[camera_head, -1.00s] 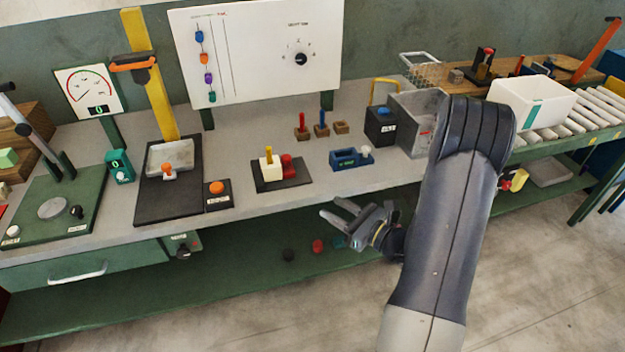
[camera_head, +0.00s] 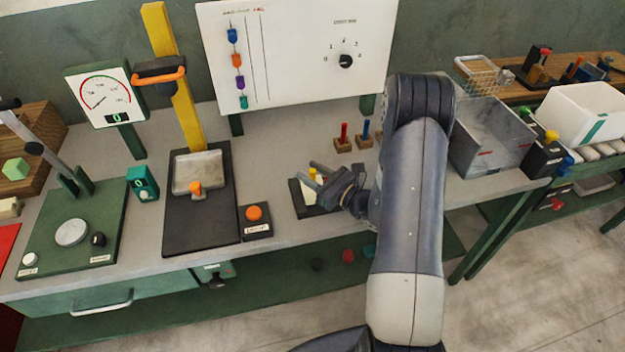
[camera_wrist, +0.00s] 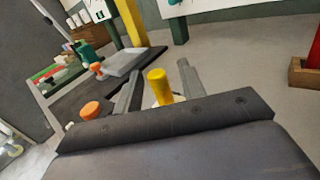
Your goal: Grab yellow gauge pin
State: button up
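The yellow gauge pin (camera_head: 312,172) is a short upright cylinder above a cream block (camera_head: 308,190) on a small dark plate. In the wrist view the pin (camera_wrist: 160,86) stands between my two fingers. My gripper (camera_head: 304,175) is open and low over the plate, its fingers reaching left past the block. The wrist view shows my gripper (camera_wrist: 155,78) with a finger on each side of the pin and no clear contact. My gripper hides much of the plate and the block's right side.
An orange button box (camera_head: 255,220) and a black press base (camera_head: 180,235) stand to the left. Red and blue pins (camera_head: 344,132) (camera_head: 366,129) stand in wooden blocks behind. A grey bin (camera_head: 490,140) is to the right.

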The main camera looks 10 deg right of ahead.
grip_shut()
jog(key=shift+r, duration=0.15)
dwell(0.4)
